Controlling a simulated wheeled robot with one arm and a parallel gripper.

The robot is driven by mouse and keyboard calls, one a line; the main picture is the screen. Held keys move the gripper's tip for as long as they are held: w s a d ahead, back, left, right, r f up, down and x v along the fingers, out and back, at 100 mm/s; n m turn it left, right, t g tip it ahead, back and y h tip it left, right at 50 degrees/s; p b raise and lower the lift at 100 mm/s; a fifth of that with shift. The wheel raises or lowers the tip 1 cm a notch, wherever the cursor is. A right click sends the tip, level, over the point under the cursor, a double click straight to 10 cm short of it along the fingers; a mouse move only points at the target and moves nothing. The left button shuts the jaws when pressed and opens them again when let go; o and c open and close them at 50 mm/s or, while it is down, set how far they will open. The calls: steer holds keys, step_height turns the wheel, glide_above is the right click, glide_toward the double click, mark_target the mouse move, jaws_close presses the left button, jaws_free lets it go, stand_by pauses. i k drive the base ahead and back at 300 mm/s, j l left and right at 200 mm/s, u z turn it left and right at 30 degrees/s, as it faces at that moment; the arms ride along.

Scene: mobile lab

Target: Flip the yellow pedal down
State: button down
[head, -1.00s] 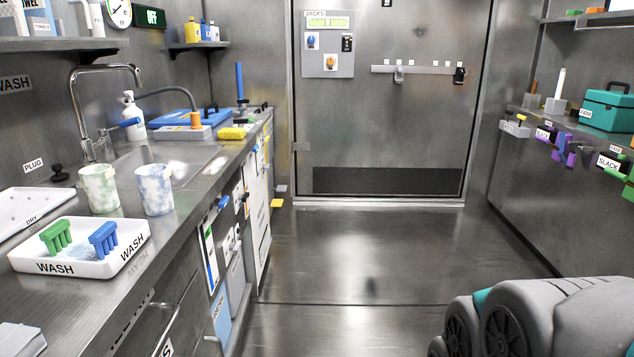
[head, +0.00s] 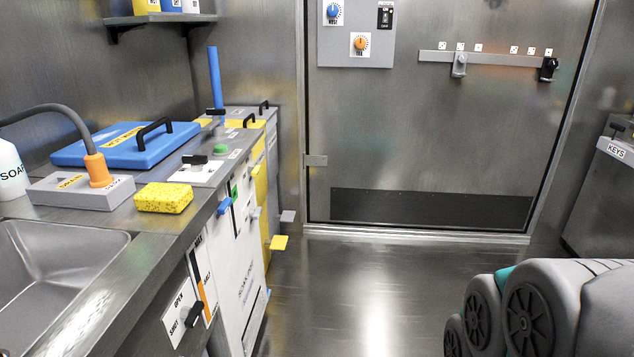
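The yellow pedal (head: 279,242) is a small flat tab that juts from the lower front of a yellow cabinet panel (head: 260,195), low along the left counter. A grey tab (head: 288,216) juts out just behind it. The pedal looks roughly level, and nothing touches it. My grey arm links show at the lower right, well apart from the pedal. My gripper's fingers are not in view.
The counter (head: 150,228) runs along the left, with a yellow sponge (head: 163,197), a blue lidded box (head: 125,145) and a sink (head: 60,280). A blue handle (head: 224,206) and a black knob (head: 195,313) stick out of its front. The floor (head: 350,290) ahead is clear up to the door (head: 440,130).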

mark_target(279, 242)
steer(key=i+l+u, duration=0.15)
steer(key=i+u, duration=0.25)
steer(key=i, duration=0.2)
steer(key=i+l+u, duration=0.35)
steer(key=i, duration=0.25)
steer(key=i+l+u, duration=0.4)
steer(key=i+l, duration=0.1)
steer(key=i, duration=0.05)
